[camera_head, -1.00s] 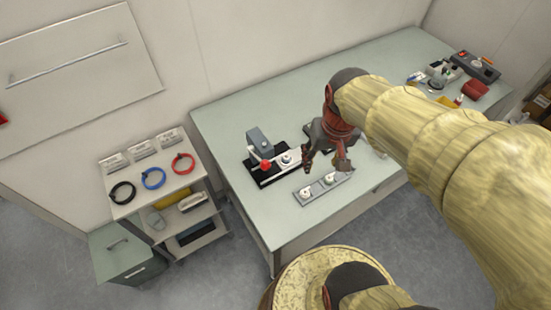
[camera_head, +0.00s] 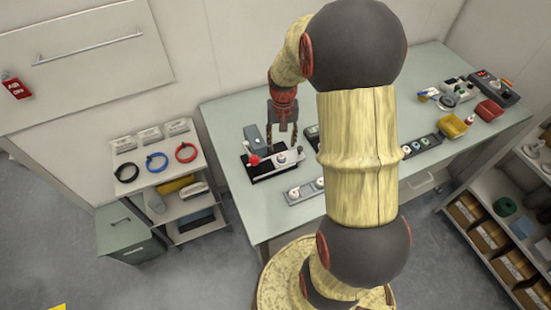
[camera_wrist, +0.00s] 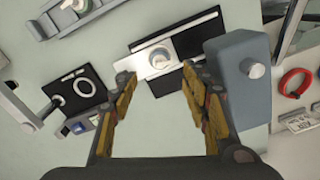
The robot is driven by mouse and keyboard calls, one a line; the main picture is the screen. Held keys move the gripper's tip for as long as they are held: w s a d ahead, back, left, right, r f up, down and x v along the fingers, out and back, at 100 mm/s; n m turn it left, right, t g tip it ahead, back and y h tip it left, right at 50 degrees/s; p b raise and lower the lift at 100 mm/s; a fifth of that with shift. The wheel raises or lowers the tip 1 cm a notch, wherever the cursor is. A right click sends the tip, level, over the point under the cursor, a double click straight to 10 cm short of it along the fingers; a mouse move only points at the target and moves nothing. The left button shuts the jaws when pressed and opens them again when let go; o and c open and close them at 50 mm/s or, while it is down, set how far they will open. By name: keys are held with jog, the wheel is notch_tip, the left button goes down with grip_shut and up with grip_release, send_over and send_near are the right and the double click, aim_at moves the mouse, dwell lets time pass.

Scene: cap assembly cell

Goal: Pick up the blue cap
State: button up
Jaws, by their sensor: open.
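My gripper (camera_head: 283,140) points down over the table, above the small press fixture. In the wrist view its two yellow-padded fingers (camera_wrist: 156,75) are spread open with nothing between them. The fixture's silver seat (camera_wrist: 160,58) lies just beyond the fingertips. I cannot pick out the blue cap for certain. Small round parts sit along a grey strip (camera_head: 306,191) in front of the fixture and along a dark strip (camera_head: 420,147) to the right of my arm; one there looks bluish, but it is too small to tell. My arm hides the table between these strips.
The press fixture has a grey block (camera_wrist: 235,95), a black base (camera_head: 272,171) and a red knob (camera_head: 254,160). A yellow bin (camera_head: 453,126) and red bin (camera_head: 489,110) stand at the table's right. A cart with coloured rings (camera_head: 156,161) stands left.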

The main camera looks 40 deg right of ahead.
aim_at(281, 153)
jog(key=shift+f+b, duration=0.95)
jog(key=shift+f, duration=3)
jog(key=c, duration=0.3)
jog(key=c, duration=0.4)
jog(key=shift+c, duration=0.5)
